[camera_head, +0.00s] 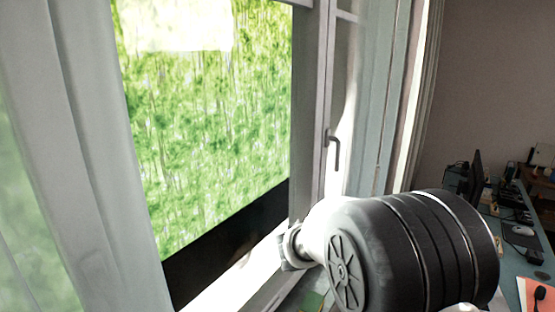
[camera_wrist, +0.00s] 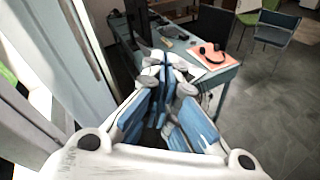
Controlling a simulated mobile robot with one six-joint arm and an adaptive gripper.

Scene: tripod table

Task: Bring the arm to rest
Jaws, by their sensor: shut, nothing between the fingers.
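My gripper (camera_wrist: 164,66) shows in the wrist view with its blue and white fingers drawn together at the tips. It is shut and nothing is held between the fingers. In the head view, a large dark rounded part with a pale end, which I take to be my own arm, fills the lower right in front of the window. I cannot make out the fingers in that view. No tripod table can be made out in either view.
A window (camera_head: 210,130) with a handle (camera_head: 333,147) stands behind my arm. A blue-green desk (camera_head: 508,262) at the right holds a monitor (camera_head: 475,178), a mouse and an orange sheet. The wrist view shows headphones (camera_wrist: 211,54), a chair (camera_wrist: 275,32) and clear grey floor (camera_wrist: 270,105).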

